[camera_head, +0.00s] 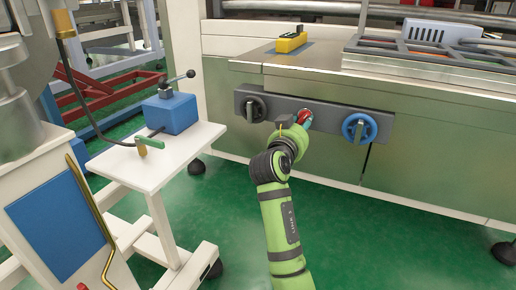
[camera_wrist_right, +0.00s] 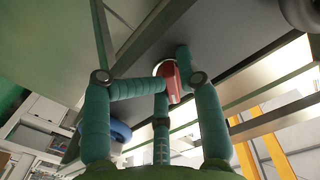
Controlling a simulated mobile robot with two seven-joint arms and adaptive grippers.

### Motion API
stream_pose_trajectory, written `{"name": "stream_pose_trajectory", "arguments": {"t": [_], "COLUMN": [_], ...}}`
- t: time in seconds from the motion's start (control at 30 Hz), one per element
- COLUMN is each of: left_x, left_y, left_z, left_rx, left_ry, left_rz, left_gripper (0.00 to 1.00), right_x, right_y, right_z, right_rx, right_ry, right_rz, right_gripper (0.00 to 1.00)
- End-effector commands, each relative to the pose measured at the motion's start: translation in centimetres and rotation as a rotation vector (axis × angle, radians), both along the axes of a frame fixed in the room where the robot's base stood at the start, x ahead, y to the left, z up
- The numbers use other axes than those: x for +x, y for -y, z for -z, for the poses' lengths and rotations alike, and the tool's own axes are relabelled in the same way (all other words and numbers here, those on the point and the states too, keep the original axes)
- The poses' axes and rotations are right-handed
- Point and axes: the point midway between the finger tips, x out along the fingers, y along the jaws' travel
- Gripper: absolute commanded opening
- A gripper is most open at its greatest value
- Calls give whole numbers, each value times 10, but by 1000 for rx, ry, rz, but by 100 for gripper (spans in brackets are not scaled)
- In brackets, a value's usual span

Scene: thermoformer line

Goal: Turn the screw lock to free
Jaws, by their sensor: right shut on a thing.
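The screw lock shows as a red knob or handle (camera_head: 306,115) in the middle of a dark panel (camera_head: 273,107) on the machine front. My right gripper (camera_head: 299,126) reaches up to it and is shut on it. In the right wrist view the red handle (camera_wrist_right: 171,83) sits between the teal fingers of my right gripper (camera_wrist_right: 169,75), in front of a pale round base. The fingers and the wrist hide part of the lock, so its exact turn cannot be read. My left gripper is not in view.
A black handwheel (camera_head: 251,106) is left of the lock and a blue handwheel (camera_head: 359,128) right of it, both close to the gripper. A white side table (camera_head: 157,160) with a blue block (camera_head: 170,112) stands to the left. The green floor (camera_head: 345,225) in front is clear.

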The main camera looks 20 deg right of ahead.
Motion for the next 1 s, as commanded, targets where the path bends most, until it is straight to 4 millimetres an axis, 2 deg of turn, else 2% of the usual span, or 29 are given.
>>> {"name": "stream_pose_trajectory", "arguments": {"t": [0.03,0.17,0.5,0.53,0.6,0.63,1.0], "left_x": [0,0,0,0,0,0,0], "left_y": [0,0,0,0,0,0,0], "left_z": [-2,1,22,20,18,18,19], "left_rx": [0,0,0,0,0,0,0], "left_ry": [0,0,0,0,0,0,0], "left_rz": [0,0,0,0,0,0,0], "left_gripper": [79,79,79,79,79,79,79], "right_x": [1,1,2,2,2,2,3], "right_y": [-2,-2,-3,-3,-3,-3,-2], "right_z": [-24,-23,-21,-23,-25,-24,-18], "right_rx": [-32,-26,58,57,55,55,64], "right_ry": [44,51,152,151,149,149,140], "right_rz": [-11,-10,-9,-9,-9,-8,-7], "right_gripper": [0,0,0,41,69,72,72]}}
